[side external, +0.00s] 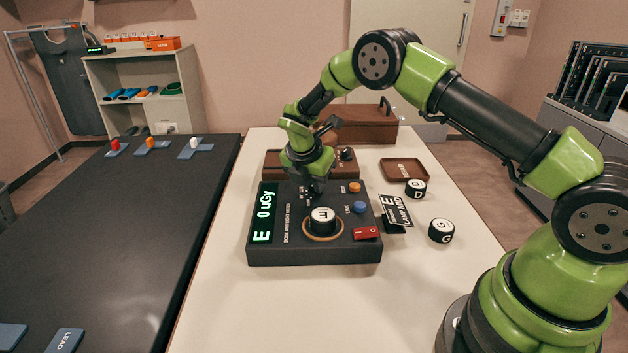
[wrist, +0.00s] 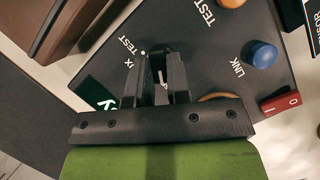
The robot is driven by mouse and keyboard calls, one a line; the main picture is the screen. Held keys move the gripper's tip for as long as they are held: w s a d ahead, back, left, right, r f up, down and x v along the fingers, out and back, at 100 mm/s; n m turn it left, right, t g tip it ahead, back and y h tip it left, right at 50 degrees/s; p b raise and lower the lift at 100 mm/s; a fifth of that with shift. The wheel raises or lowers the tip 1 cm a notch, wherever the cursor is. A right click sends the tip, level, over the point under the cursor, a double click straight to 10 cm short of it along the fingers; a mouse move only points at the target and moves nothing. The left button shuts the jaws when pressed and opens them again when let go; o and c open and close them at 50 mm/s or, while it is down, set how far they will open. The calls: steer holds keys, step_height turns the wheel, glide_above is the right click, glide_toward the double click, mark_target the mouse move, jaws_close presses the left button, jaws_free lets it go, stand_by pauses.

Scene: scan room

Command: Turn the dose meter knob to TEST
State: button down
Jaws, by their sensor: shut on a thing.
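The dose meter (side external: 281,249) is a dark box with a green display (side external: 265,213) reading "E 0 uGy". My gripper (side external: 316,188) points down over its top, behind a white-topped cap marked with a letter (side external: 322,215) in a copper ring. In the wrist view, my gripper (wrist: 163,88) is shut on the dark knob (wrist: 159,54), one finger on each side. A white line shows between the fingers. The printed word TEST and an X lie left of the knob, with a white dot near TEST. The fingers hide much of the knob, so its exact setting is unclear.
An orange button (side external: 354,187), a blue button (side external: 360,207) and a red switch (side external: 366,232) sit on the meter's right side. Black caps D (side external: 415,188) and G (side external: 441,231) and a label card (side external: 396,209) lie to the right. Brown cases stand behind. The front tabletop is clear.

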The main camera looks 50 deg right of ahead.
steer(key=shift+m, duration=0.4)
steer(key=m+g, duration=0.1)
steer(key=m, duration=0.2)
steer(key=shift+w+m+g, duration=0.2)
steer(key=shift+m+g, duration=0.1)
steer(key=shift+g, duration=0.1)
steer(key=m+g, duration=0.1)
steer(key=m, duration=0.2)
steer(key=shift+w+m, duration=0.1)
steer(key=shift+m, duration=0.2)
steer(key=shift+m+g, duration=0.4)
steer(key=shift+m, duration=0.1)
steer(key=c, duration=1.1)
jaws_free()
steer(key=shift+y, duration=0.3)
steer(key=shift+n, duration=0.3)
